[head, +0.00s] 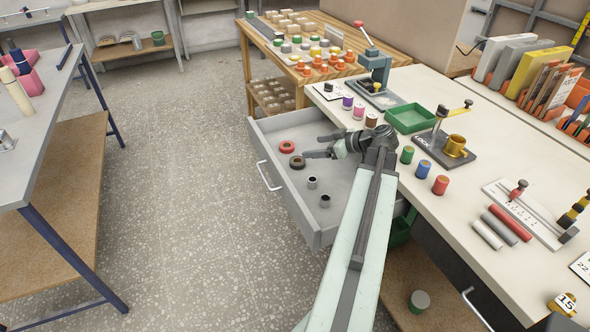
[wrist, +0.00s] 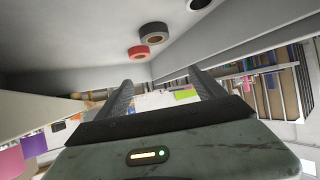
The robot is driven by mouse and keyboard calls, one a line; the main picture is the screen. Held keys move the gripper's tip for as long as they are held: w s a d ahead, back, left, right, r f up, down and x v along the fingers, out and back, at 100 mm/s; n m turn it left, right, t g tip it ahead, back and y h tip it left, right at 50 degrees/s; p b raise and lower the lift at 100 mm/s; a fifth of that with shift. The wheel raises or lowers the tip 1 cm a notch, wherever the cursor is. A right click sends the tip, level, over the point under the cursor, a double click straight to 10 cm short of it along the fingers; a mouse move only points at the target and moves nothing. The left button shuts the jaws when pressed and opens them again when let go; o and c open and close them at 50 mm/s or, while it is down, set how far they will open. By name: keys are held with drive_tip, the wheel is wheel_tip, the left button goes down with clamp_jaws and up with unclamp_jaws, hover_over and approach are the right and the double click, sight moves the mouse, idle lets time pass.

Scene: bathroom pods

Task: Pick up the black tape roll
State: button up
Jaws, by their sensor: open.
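The black tape roll (head: 297,162) lies flat in the open grey drawer (head: 275,190), with a brown core showing. In the wrist view the black roll (wrist: 154,32) is above the fingertips in the picture, beside the red one. A red tape roll (head: 287,146) lies just behind it, also seen in the wrist view (wrist: 138,52). My gripper (head: 315,147) is open and empty, over the drawer just right of the rolls. In the wrist view its two fingers (wrist: 164,84) stand apart with nothing between them.
The bench (head: 470,185) at right carries a green tray (head: 409,118), coloured spools and a press. Drawer walls surround the rolls. The floor (head: 190,190) left of the drawer is clear.

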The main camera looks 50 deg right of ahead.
drive_tip(key=b, duration=0.5)
approach(298, 161)
drive_tip(key=shift+w+a+f, duration=0.15)
drive_tip(key=shift+w+f, duration=0.55)
drive_tip(key=shift+f, duration=0.2)
drive_tip(key=shift+w+a+f, duration=0.1)
drive_tip(key=shift+w+a, duration=0.1)
drive_tip(key=shift+w, duration=0.9)
drive_tip(key=b+x, duration=0.2)
drive_tip(key=x, duration=0.3)
drive_tip(key=shift+b, duration=0.35)
drive_tip(key=c, duration=1.4)
